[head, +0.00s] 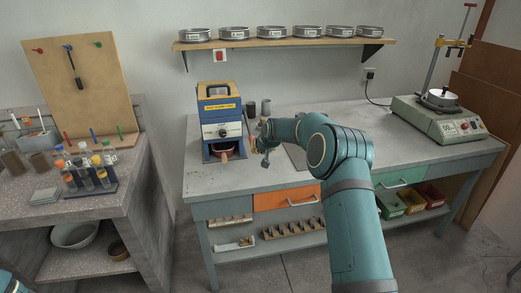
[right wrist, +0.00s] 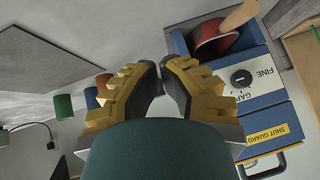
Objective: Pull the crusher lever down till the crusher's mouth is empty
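The crusher (head: 220,130) is a blue machine with a yellow label and a round dial; it stands upright on the concrete bench. It also shows in the right wrist view (right wrist: 257,110), turned over. Its top mouth's contents cannot be made out. I cannot make out the lever clearly; it may be hidden by my gripper. My right gripper (head: 261,142) is just right of the crusher, apart from its front. My left gripper is out of view.
A red pan (head: 222,147) with a wooden handle sits in the crusher's lower opening. Small cups (head: 266,107) stand behind my right gripper. A scale-like green device (head: 438,118) is at the right end. A rack of bottles (head: 90,178) stands on the left bench.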

